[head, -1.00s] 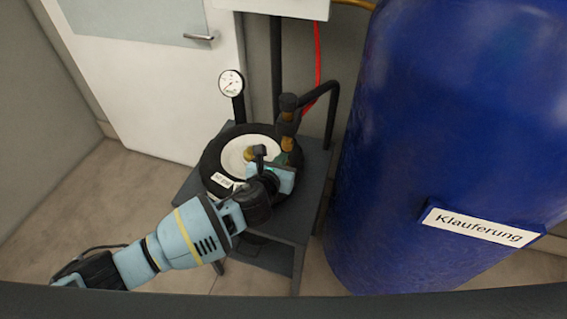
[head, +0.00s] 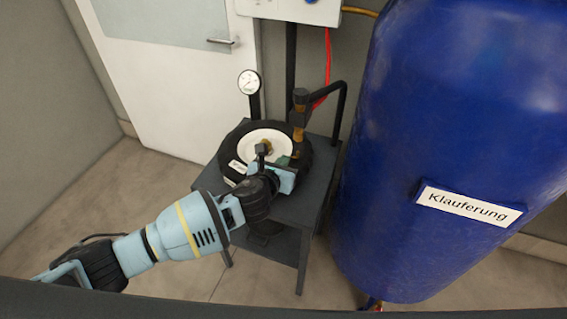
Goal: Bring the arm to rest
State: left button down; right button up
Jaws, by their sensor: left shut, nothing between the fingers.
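My left arm comes in from the lower left. Its gripper (head: 263,153) is shut and empty, with its fingertips over the white face of the black round pump unit (head: 232,146). I cannot tell whether the fingertips touch it. The gripper body hides part of the unit's near right side. The unit lies on a dark grey stand (head: 310,190). My right gripper is not in view.
A large blue tank (head: 440,90) labelled "Klauferung" stands close on the right. A round gauge (head: 249,82) and a dark pipe (head: 340,105) rise behind the unit. A white door (head: 180,100) is at the back left. The floor at left is clear.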

pick_arm(q)
jog(key=shift+w, duration=0.1)
jog(key=s+a+f+n+g+h, duration=0.1)
jog(key=s+f+n+g, duration=0.1)
jog(key=s+f+n, duration=0.55)
jog(key=s+f+n+g, duration=0.1)
jog(key=s+f+n, duration=0.3)
jog(key=s+n, duration=0.5)
jog(key=s+a+f+n+y, duration=0.1)
jog(key=s+a+f+n, duration=0.2)
jog(key=s+a+n, duration=0.5)
jog(key=s+a+f+n+g+y, duration=0.1)
jog(key=s+a+f+n, duration=0.3)
jog(key=s+a+n, duration=0.4)
jog(key=s+n+y, duration=0.1)
jog(key=s+n, duration=0.2)
jog(key=n, duration=0.2)
jog(key=shift+s+a+f+y, duration=0.15)
jog(key=shift+s+a+y, duration=0.15)
jog(key=shift+a, duration=0.05)
